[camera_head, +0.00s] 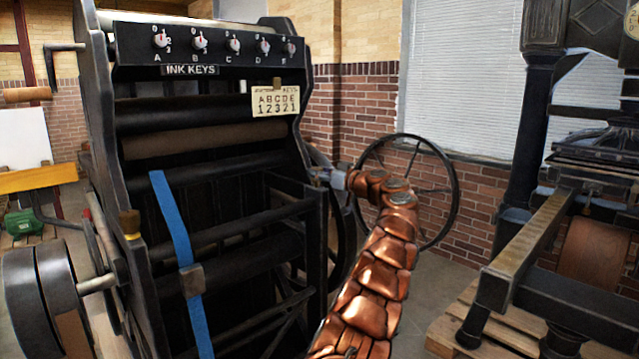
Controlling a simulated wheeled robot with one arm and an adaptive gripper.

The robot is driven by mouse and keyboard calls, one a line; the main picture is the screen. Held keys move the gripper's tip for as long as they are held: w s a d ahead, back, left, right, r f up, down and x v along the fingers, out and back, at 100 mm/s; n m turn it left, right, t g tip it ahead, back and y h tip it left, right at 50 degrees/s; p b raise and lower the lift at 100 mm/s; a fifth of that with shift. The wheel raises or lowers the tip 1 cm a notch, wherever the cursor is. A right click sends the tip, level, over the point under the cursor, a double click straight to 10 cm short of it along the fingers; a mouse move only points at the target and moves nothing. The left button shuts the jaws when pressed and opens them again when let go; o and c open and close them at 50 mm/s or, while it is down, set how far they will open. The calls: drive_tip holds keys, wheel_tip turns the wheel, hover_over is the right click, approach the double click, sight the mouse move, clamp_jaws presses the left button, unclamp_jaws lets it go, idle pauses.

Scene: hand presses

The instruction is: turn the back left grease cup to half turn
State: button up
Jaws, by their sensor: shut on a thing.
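The dark press (215,170) fills the left half of the head view. My copper-coloured segmented arm reaches up from the bottom middle to the press's right side frame. My small grey gripper (324,177) is at that frame, shut on a small part there. That part looks like the grease cup, but the gripper hides nearly all of it, so its turn cannot be read. A small brass-topped cup (130,224) sits on the left side frame, away from my gripper.
Ink key knobs (198,42) and a card (275,101) are on the press's upper front. A large spoked wheel (452,190) stands just behind my arm. Another press (532,210) stands on a pallet at right. Bare floor lies between the presses.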

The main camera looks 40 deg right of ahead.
drive_tip(key=shift+a+f+m+h+b, duration=0.1)
drive_tip(key=shift+m+h+b, duration=0.5)
drive_tip(key=shift+b, duration=1)
drive_tip(key=shift+a+f+m+h+b, duration=0.1)
drive_tip(key=shift+m+h+b, duration=0.2)
drive_tip(key=shift+h+b, duration=0.9)
drive_tip(key=shift+r+m+h+b, duration=0.15)
drive_tip(key=shift+m+h+b, duration=0.55)
drive_tip(key=shift+b, duration=1.25)
drive_tip(key=o, duration=1.1)
drive_tip(key=shift+g, duration=0.3)
drive_tip(key=shift+o, duration=0.2)
drive_tip(key=shift+r, duration=0.1)
